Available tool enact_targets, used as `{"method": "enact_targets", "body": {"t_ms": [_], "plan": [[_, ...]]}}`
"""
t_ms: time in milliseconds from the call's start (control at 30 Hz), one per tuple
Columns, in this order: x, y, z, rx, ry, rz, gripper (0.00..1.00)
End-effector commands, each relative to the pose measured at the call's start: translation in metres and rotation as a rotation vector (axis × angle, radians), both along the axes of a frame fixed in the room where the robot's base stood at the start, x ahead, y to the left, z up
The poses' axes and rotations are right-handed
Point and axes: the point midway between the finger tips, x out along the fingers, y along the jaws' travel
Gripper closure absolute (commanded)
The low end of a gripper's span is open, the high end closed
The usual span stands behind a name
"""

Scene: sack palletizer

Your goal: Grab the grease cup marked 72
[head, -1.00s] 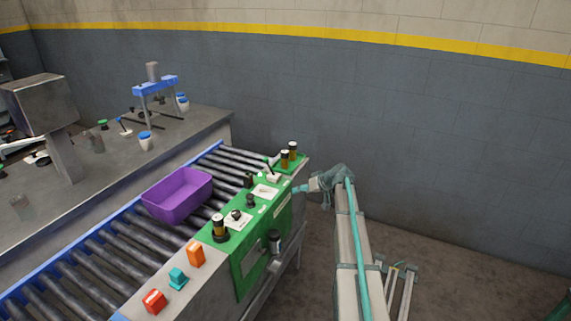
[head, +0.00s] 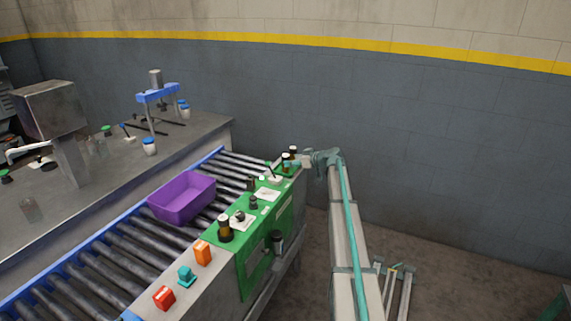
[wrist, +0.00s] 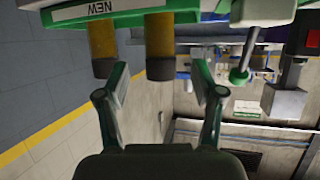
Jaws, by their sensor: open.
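Two amber grease cups stand side by side at the far end of the green control panel (head: 267,225). In the wrist view they are a left cup (wrist: 102,42) and a right cup (wrist: 159,40), each with a dark end. The number 72 is not readable on either. My gripper (wrist: 160,78) is open, and the right cup lines up between its fingertips. The left cup is beside the left finger, outside the gap. In the head view, my gripper (head: 296,164) is at the two cups and partly covers them. Another amber cup (head: 226,233) stands on the panel's near part.
A lever (head: 268,169) and several knobs stand on the panel near the far cups. A purple bin (head: 183,199) sits on the roller conveyor (head: 107,246). A tag reading NEW (wrist: 98,9) shows near the cups. Orange, teal and red buttons are at the near end.

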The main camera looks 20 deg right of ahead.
Motion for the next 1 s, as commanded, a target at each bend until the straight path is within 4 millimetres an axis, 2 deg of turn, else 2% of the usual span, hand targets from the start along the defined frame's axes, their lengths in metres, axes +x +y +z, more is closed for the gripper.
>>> {"method": "enact_targets", "body": {"t_ms": [167,500,733,767,1000], "plan": [[0.009,0.004,-0.003,0.000,0.000,0.000,0.32],[0.042,0.020,-0.021,0.000,0.000,-0.001,0.32],[0.043,0.021,-0.023,0.000,0.000,-0.001,0.32],[0.043,0.021,-0.023,0.000,0.000,-0.001,0.34],[0.043,0.021,-0.023,0.000,0.000,-0.001,0.74]]}}
